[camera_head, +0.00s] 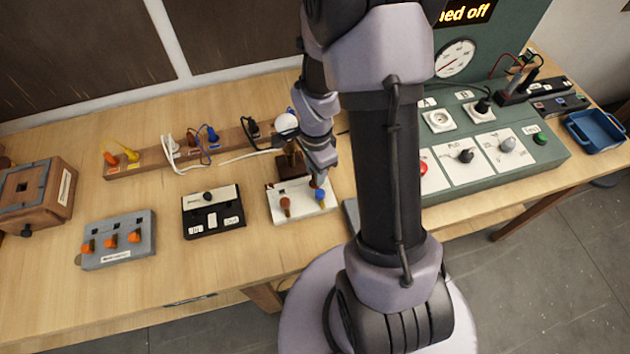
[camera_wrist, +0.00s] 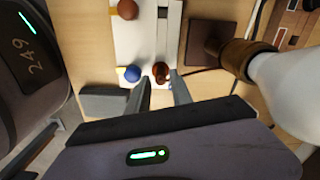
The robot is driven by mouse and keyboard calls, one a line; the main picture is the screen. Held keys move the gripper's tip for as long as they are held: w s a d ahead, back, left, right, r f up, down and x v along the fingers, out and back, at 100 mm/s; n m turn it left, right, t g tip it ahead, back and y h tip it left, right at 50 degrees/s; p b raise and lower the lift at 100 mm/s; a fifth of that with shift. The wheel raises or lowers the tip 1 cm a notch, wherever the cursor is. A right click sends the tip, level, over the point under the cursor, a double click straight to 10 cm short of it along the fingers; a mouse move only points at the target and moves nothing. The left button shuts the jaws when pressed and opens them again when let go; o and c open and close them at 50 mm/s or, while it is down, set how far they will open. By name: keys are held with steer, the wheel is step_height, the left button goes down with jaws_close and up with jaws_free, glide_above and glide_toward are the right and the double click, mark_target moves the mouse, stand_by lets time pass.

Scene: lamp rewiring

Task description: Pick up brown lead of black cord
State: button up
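My gripper (camera_wrist: 160,84) is open, pointing down over the white terminal block (camera_wrist: 170,25) on the bench. A small reddish-brown piece (camera_wrist: 160,70) sits at the block's edge, just past and between the fingertips; it looks like the brown lead, but I cannot be sure. No finger visibly closes on it. A thin dark cord (camera_wrist: 196,71) runs from near it toward the lamp base. A blue knob (camera_wrist: 130,73) is beside the left finger and a brown knob (camera_wrist: 127,9) is farther up. In the head view my gripper (camera_head: 318,178) is over the white block (camera_head: 300,212), partly hiding it.
The lamp, with a white bulb (camera_wrist: 290,85) and brown socket (camera_wrist: 243,58), stands close right in the wrist view. A wooden rail (camera_head: 150,160) with several plugs is behind. A black switch box (camera_head: 213,212) and grey block (camera_head: 118,240) lie left; a green test panel (camera_head: 470,180) is right.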

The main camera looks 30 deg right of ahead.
step_height(320, 180, down, 2)
steer(key=shift+w+f, duration=0.1)
steer(key=shift+f, duration=0.1)
steer(key=shift+r, duration=0.1)
jaws_close()
